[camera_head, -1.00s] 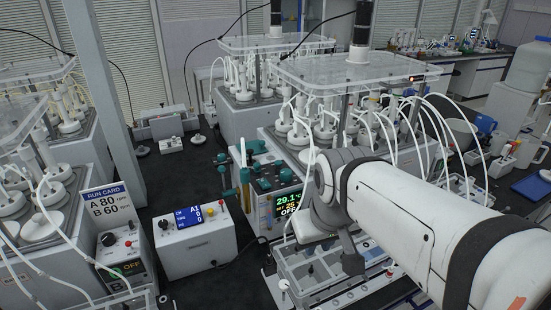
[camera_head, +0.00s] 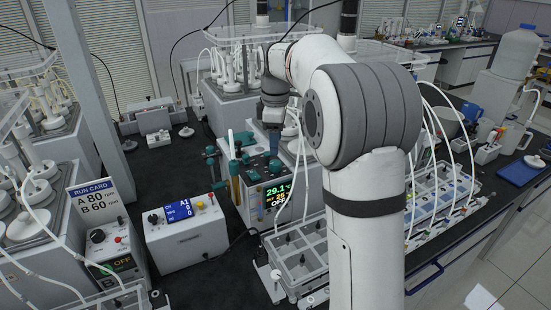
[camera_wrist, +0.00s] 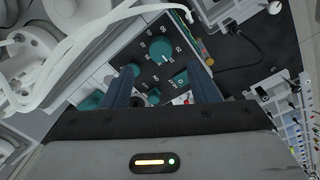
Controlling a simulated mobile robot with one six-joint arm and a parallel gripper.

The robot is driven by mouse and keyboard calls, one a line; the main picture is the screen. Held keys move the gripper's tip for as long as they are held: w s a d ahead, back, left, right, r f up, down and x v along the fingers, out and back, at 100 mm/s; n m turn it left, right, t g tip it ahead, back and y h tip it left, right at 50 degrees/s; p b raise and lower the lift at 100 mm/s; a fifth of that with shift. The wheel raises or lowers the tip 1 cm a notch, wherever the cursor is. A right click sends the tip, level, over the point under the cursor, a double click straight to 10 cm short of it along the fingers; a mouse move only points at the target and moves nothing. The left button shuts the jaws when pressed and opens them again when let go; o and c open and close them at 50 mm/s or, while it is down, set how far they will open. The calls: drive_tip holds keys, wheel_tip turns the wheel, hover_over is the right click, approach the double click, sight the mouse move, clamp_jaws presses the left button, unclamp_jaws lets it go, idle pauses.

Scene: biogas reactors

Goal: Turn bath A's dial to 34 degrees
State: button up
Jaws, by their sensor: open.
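The bath's control unit (camera_head: 246,195) stands mid-bench in the head view, its lit screen (camera_head: 278,197) reading 29.1 above a smaller set value and OFF. In the wrist view its dark panel holds a round teal dial (camera_wrist: 160,48) ringed by numbers; its exact setting is too small to read. A smaller teal control (camera_wrist: 181,78) sits beside it. No letter A is legible on the bath. In the head view my gripper (camera_head: 272,135) is above the unit.
Teal valves (camera_head: 212,160) stand left of the unit. A white box with a blue screen (camera_head: 186,228) and a run card (camera_head: 95,197) reading A 80, B 60 are at left. White tubes (camera_wrist: 110,30) cross the wrist view. A metal rack (camera_head: 298,262) stands in front.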

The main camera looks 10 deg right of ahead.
sight(276, 163)
wheel_tip(276, 163, down, 7)
drive_tip(key=shift+w+p, duration=0.1)
drive_tip(key=shift+p, duration=0.35)
drive_tip(key=shift+c, duration=0.2)
drive_tip(key=c, duration=0.9)
